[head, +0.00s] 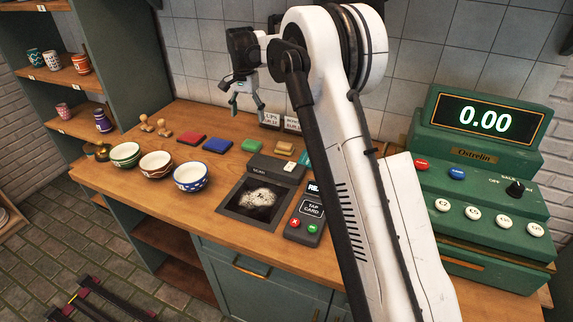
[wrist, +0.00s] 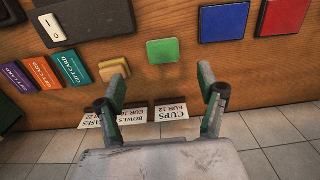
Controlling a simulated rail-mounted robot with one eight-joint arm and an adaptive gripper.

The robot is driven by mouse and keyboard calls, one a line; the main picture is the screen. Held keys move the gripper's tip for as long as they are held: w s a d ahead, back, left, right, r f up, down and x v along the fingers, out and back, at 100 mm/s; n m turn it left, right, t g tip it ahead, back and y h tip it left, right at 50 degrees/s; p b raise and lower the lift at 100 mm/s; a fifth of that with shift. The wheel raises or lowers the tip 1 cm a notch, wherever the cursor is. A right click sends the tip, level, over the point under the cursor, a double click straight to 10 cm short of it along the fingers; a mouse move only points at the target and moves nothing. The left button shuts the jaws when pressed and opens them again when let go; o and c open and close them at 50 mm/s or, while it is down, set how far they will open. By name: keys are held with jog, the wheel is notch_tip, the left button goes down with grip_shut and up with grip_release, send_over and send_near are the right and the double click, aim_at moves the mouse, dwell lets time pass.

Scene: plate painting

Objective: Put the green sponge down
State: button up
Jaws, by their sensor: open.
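The green sponge (head: 253,145) is a small green block lying flat on the wooden counter, to the right of a blue pad. In the wrist view the green sponge (wrist: 162,51) lies ahead of the fingers, roughly centred between them, with bare wood around it. My gripper (head: 247,106) is open and empty, raised above the counter near the wall. In the wrist view both fingers of my gripper (wrist: 162,73) are spread wide with nothing between them, and they are apart from the sponge.
A blue pad (head: 216,145) and a red pad (head: 191,139) lie left of the sponge; a tan block (head: 284,147) lies right. Price signs (wrist: 171,113) stand by the wall. Bowls (head: 190,177), a scale (head: 253,198), a card reader (head: 308,212) and a green register (head: 481,180) occupy the counter.

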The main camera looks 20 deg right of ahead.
jog(key=s+r+n+t, duration=0.2)
jog(key=s+r, duration=0.5)
jog(key=s, duration=0.5)
jog(key=s+r+n+t, duration=0.2)
jog(key=s+r, duration=0.6)
jog(key=s, duration=0.5)
jog(key=s+f+n+t, duration=0.1)
jog(key=s+f, duration=0.3)
jog(key=s, duration=0.8)
jog(key=s+f+n+t, duration=0.2)
jog(key=s+f+n, duration=0.1)
jog(key=s, duration=0.9)
jog(key=shift+d+f, duration=0.35)
jog(key=shift+f, duration=0.4)
jog(key=shift+f+b, duration=0.8)
